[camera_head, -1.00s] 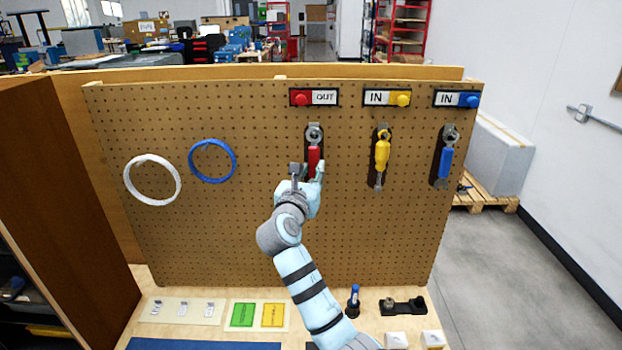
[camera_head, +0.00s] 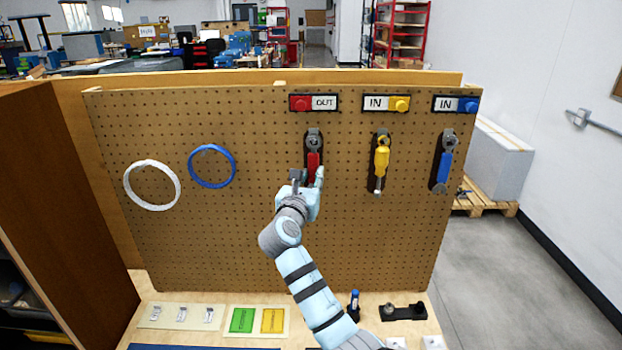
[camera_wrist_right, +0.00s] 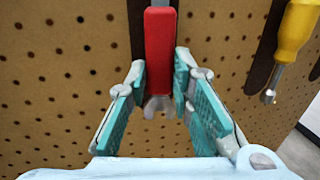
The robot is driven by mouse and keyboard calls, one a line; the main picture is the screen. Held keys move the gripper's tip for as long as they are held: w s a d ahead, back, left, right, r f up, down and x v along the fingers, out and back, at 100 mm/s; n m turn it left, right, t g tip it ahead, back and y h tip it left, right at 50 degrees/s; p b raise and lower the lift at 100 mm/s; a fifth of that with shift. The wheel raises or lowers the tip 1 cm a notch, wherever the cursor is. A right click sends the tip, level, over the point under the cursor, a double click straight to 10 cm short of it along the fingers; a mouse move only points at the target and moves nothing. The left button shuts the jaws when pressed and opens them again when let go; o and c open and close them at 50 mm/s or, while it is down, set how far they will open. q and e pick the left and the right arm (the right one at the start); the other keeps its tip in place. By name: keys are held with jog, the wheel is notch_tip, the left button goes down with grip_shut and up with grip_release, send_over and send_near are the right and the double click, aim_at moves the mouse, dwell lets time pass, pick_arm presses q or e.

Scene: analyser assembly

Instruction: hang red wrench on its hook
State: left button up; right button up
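The red wrench (camera_head: 313,162) is upright against its dark outline on the pegboard, below the red OUT sign (camera_head: 313,103). Its metal head is at the top, and the hook cannot be made out there. My right gripper (camera_head: 307,178) is at the lower end of the red handle. In the right wrist view the handle (camera_wrist_right: 160,45) stands between the two teal-padded fingers (camera_wrist_right: 160,75). They are apart, with a gap on the left and the right finger close to or touching the handle. My left gripper is not in view.
A yellow-handled tool (camera_head: 381,157) and a blue-handled wrench (camera_head: 444,168) hang to the right on the pegboard (camera_head: 230,240). A white ring (camera_head: 128,190) and a blue ring (camera_head: 192,165) hang to the left. A bench with small parts lies below.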

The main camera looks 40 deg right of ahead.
jog(key=o, duration=0.5)
